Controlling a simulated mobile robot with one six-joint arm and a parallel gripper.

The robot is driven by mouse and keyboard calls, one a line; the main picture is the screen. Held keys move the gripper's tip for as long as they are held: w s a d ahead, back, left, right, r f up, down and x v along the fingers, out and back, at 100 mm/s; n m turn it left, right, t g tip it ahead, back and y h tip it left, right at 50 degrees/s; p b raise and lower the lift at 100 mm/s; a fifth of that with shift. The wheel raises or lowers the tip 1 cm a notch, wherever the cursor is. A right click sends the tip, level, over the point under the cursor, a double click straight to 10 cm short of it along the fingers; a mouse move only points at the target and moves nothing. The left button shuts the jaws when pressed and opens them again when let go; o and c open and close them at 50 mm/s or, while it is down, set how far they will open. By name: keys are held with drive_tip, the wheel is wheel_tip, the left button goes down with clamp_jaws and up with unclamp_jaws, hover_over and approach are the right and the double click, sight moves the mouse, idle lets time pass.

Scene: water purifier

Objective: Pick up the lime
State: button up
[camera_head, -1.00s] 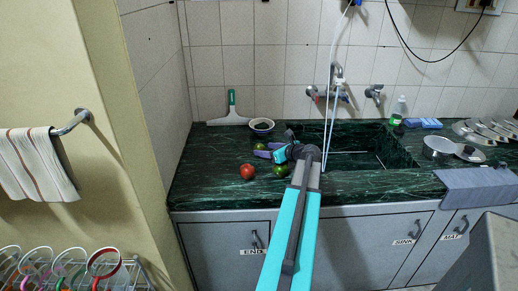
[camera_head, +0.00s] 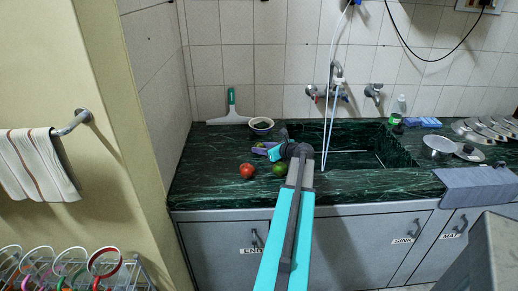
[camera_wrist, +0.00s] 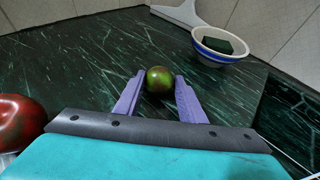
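The lime (camera_wrist: 159,80) is a round, dark green fruit with a brownish tint. In the wrist view it sits between the tips of my gripper's two purple fingers (camera_wrist: 159,86). The fingers are apart, one on each side of it, with at most a thin gap; firm contact cannot be made out. In the head view my gripper (camera_head: 259,150) is low over the green counter, and its fingers largely hide this fruit. Another round green fruit (camera_head: 279,169) lies on the counter nearer the front, beside my arm.
A red tomato (camera_head: 247,171) lies left of the front green fruit; it also shows in the wrist view (camera_wrist: 18,122). A striped bowl (camera_head: 261,126) and a squeegee (camera_head: 231,113) stand behind. The sink (camera_head: 345,150) is on the right. Clear counter lies at left.

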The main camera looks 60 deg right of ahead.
drive_tip(key=c, duration=0.5)
drive_tip(key=shift+r, duration=0.15)
drive_tip(key=shift+c, duration=0.2)
drive_tip(key=shift+r, duration=4.85)
